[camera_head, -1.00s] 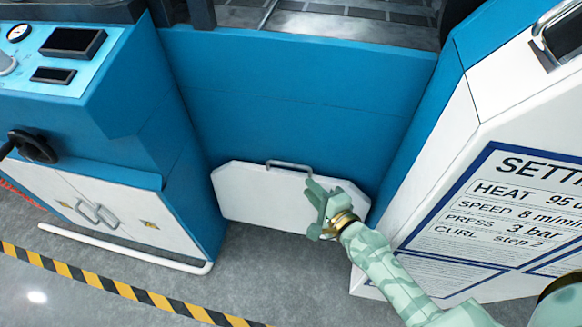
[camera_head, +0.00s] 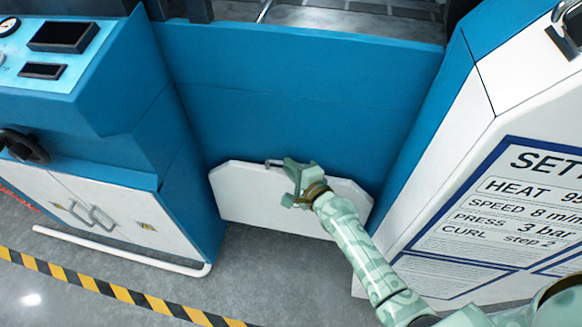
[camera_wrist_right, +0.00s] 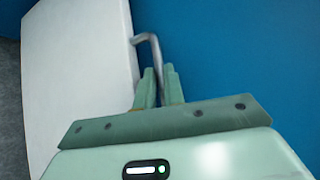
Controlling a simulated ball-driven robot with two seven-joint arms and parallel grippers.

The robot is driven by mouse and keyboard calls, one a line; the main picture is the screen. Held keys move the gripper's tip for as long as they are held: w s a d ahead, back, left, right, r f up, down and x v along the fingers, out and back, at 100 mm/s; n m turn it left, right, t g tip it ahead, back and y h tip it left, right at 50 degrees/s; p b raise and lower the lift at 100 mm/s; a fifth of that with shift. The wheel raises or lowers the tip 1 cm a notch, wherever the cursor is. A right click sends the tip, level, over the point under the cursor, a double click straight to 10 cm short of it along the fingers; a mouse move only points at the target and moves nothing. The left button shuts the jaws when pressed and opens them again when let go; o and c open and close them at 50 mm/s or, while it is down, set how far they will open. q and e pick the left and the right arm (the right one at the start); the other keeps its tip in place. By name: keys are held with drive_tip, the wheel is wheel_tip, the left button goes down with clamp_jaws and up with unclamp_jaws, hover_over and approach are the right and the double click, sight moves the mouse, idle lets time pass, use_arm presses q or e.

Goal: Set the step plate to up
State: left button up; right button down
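The step plate (camera_head: 262,199) is a white panel with cut corners at the foot of the blue machine front. A grey bar handle (camera_head: 272,162) sits at its top edge. The plate looks about upright, close to the blue front; its exact tilt is hard to tell. My right gripper (camera_head: 291,178) is at the right part of the handle. In the right wrist view the handle (camera_wrist_right: 154,50) runs from the plate (camera_wrist_right: 80,70) down between the two close fingers of the gripper (camera_wrist_right: 160,85), which look shut on it. My left gripper is not in view.
A blue and white cabinet (camera_head: 120,190) with a black handwheel (camera_head: 22,147) and low white rail (camera_head: 115,249) stands left. A white settings panel (camera_head: 520,205) stands right. Grey floor (camera_head: 260,265) with a striped line (camera_head: 105,288) lies in front.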

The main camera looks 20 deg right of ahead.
drive_tip(key=shift+s+a+f, duration=0.1)
drive_tip(key=shift+s+a, duration=0.55)
drive_tip(key=shift+s, duration=0.35)
drive_tip(key=c, duration=1.8)
unclamp_jaws()
drive_tip(key=shift+o, duration=0.2)
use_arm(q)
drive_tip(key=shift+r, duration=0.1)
use_arm(e)
drive_tip(key=shift+s, duration=0.1)
